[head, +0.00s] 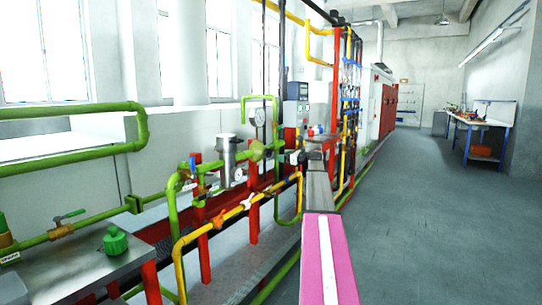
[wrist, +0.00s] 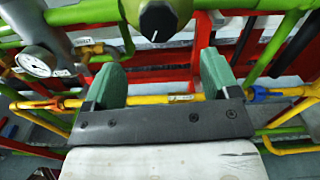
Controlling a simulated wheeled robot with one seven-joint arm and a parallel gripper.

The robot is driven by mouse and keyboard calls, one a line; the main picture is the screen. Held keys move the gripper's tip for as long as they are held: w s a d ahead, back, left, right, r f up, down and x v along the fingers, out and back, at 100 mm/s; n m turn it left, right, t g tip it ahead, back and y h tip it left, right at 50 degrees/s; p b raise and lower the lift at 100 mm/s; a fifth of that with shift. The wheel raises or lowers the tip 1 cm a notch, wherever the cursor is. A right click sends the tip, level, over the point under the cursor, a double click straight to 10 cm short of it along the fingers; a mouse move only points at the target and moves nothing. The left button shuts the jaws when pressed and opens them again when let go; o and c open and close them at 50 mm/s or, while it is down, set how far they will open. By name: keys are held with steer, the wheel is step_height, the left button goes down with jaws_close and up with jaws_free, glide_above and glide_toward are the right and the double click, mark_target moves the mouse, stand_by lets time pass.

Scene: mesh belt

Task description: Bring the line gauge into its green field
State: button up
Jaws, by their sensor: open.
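My gripper (wrist: 160,66) is open, its two green fingers apart, with nothing between them but the yellow pipe and red frame behind. In the head view a small gauge (head: 239,174) sits below a silver cylinder, and a larger gauge (head: 257,117) stands higher. I cannot tell which is the line gauge. My gripper (head: 297,157) is at the pipework.
Green pipes (head: 70,230) and a yellow pipe (head: 210,226) run along the red frame (head: 204,258) around my gripper. The grey floor (head: 430,220) at the right is clear.

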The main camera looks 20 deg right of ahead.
mark_target(270, 154)
steer(key=x, duration=0.9)
steer(key=shift+a, duration=0.15)
steer(key=c, duration=0.9)
